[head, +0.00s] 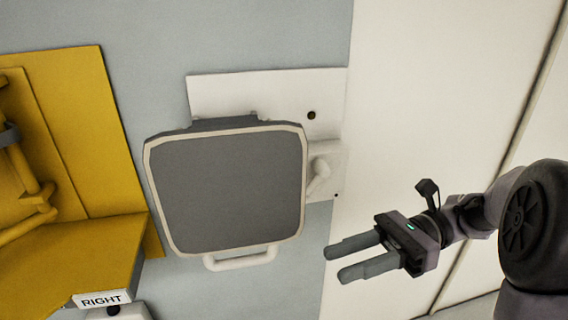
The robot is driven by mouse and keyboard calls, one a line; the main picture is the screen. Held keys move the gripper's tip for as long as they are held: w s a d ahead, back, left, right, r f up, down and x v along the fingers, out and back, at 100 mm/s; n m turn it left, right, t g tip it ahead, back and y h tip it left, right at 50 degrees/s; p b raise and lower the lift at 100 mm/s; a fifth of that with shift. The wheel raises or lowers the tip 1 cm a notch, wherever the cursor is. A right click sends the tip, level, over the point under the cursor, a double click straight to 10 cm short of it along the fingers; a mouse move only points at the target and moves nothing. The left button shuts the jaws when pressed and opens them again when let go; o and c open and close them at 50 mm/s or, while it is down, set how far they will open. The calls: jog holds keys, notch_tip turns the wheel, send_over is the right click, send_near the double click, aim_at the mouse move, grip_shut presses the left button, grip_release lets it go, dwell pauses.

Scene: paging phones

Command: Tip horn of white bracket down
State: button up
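The white bracket (325,88) is a flat plate on the wall, showing behind the horn at its top and right. The horn (230,190) has a large, roughly square dark grey face with a cream rim, turned toward the camera. A pale bar handle (240,261) hangs below its lower edge. A pale curved arm or knob (319,175) shows at the horn's right side. My gripper (335,263) is to the lower right of the horn, its two grey fingers pointing left. It is open and empty, apart from the horn and handle. The horn's back is hidden.
A yellow unit (115,150) with yellow tubing stands at the left, its lower box jutting forward near the horn. A label reading RIGHT (101,299) is below it. Pale wall panels (430,90) fill the right side. The space between my gripper and the horn looks clear.

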notch_tip(320, 180, up, 2)
jog(key=w+d+m+y, duration=0.1)
jog(key=w+d, duration=0.1)
jog(key=t+b, duration=0.1)
jog(key=b, duration=0.6)
send_near(216, 266)
jog(key=x, duration=0.2)
jog(key=p+x, duration=0.1)
jog(key=x, duration=0.3)
jog(key=shift+w+a+f+p, duration=0.2)
jog(key=shift+w+f+p, duration=0.05)
jog(key=shift+f+p, duration=0.15)
grip_shut()
